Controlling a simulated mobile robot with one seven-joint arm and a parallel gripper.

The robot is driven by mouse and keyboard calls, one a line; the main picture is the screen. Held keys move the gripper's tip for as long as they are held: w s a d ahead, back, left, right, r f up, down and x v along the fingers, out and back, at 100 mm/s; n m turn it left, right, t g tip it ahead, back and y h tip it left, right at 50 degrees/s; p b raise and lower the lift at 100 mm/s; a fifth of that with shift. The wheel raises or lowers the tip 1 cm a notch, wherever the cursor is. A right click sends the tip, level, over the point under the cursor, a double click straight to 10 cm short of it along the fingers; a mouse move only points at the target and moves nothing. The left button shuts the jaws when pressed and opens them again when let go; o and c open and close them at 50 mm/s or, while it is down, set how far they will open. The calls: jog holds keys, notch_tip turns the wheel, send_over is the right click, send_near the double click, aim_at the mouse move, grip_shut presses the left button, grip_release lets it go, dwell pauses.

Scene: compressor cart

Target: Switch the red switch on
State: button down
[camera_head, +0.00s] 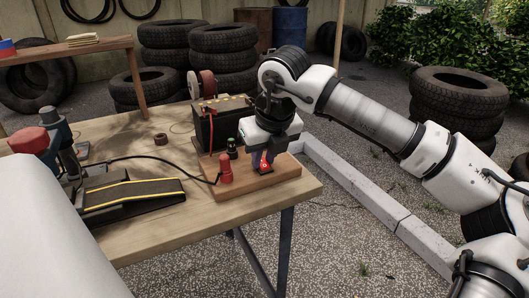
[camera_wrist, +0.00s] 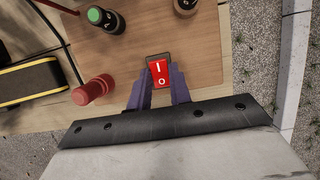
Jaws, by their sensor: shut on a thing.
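The red switch (camera_wrist: 159,74) is a rocker marked "I" and "O", set in a dark frame on a wooden board. In the wrist view it lies between the two purple fingertips of my gripper (camera_wrist: 160,95). In the head view the red switch (camera_head: 265,166) shows near the right end of the board, right under my gripper (camera_head: 264,158). My gripper points down and is shut on the switch, with a finger on each side. Which way the rocker is tilted I cannot tell.
On the wooden board (camera_head: 208,186) stand a red knob (camera_head: 225,168) and a green button (camera_wrist: 95,14). A dark battery-like box (camera_head: 222,125) stands behind. A black pedal with yellow stripes (camera_head: 130,192) lies left on the table (camera_head: 170,232). Tyres (camera_head: 455,100) stand beyond.

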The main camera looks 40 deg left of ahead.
jog(key=h+p, duration=0.1)
jog(key=p, duration=0.1)
jog(key=r+h+p, duration=0.1)
jog(key=shift+w+a+g+h+p, duration=0.1)
jog(key=shift+a+g+h+p, duration=0.2)
jog(key=shift+a+g+p, duration=0.1)
jog(key=shift+a+f+h+p, duration=0.1)
jog(key=shift+f+h+p, duration=0.25)
jog(key=shift+p, duration=0.35)
jog(key=shift+w+f+g+h, duration=0.1)
jog(key=shift+g+h, duration=0.15)
jog(key=shift+g, duration=0.05)
jog(key=c, duration=1.3)
grip_release()
notch_tip(320, 180, up, 14)
jog(key=shift+f+p, duration=0.1)
jog(key=shift+p, duration=0.65)
